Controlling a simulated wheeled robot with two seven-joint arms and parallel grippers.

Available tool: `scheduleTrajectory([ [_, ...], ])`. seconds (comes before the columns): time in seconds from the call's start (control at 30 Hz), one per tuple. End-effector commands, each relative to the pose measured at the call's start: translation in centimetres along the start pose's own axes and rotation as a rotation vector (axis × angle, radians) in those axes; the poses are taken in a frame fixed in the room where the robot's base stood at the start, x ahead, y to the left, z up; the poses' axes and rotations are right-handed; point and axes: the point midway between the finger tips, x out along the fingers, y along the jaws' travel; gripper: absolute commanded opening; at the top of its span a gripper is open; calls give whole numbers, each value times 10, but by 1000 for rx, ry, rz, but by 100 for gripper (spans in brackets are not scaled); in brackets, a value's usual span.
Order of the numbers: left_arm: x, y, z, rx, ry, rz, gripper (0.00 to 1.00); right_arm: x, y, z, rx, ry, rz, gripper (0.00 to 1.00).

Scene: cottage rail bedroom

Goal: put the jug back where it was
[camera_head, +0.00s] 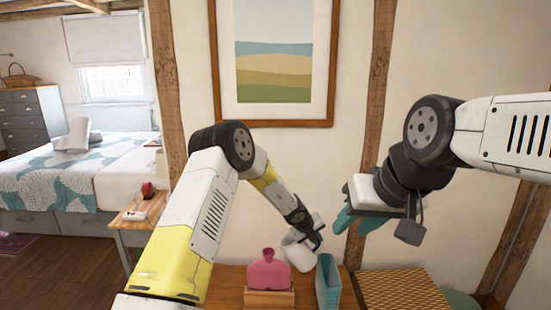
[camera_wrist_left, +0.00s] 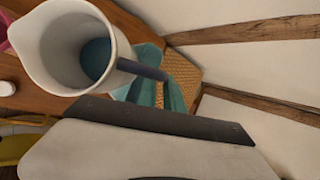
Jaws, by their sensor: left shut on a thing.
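The white jug (camera_head: 298,254) is at my left gripper (camera_head: 314,238), above the back of the wooden surface. It is tilted in the head view. My left gripper is shut on the jug, by its handle side. In the left wrist view the jug (camera_wrist_left: 72,48) shows its open mouth, a blue-grey patch inside at the bottom, and a dark handle. Whether its base touches the surface cannot be told. My right gripper (camera_head: 372,212) is raised at the right, away from the jug. Teal shapes show at its fingers; whether it holds them is unclear.
A pink bottle-shaped thing (camera_head: 268,272) stands in a wooden holder (camera_head: 268,299), left of an upright teal container (camera_head: 328,284). A woven panel (camera_head: 402,290) lies to the right. The wall with a framed picture (camera_head: 274,60) is close behind. A bedside table (camera_head: 135,222) stands left.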

Motion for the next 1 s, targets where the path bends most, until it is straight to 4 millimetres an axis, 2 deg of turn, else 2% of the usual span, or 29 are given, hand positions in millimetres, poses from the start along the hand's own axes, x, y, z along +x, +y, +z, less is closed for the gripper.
scheduleTrajectory([
  [0.1, -10, 9, 7, -37, 3, -80, 0, 0, 0, 0, 0, 0, 0, 36],
  [0.53, -49, 5, 22, -139, 22, -331, 0, 0, 0, 0, 0, 0, 0, 36],
  [1.0, -90, 10, 38, -252, 47, -602, 0, 0, 0, 0, 0, 0, 0, 36],
])
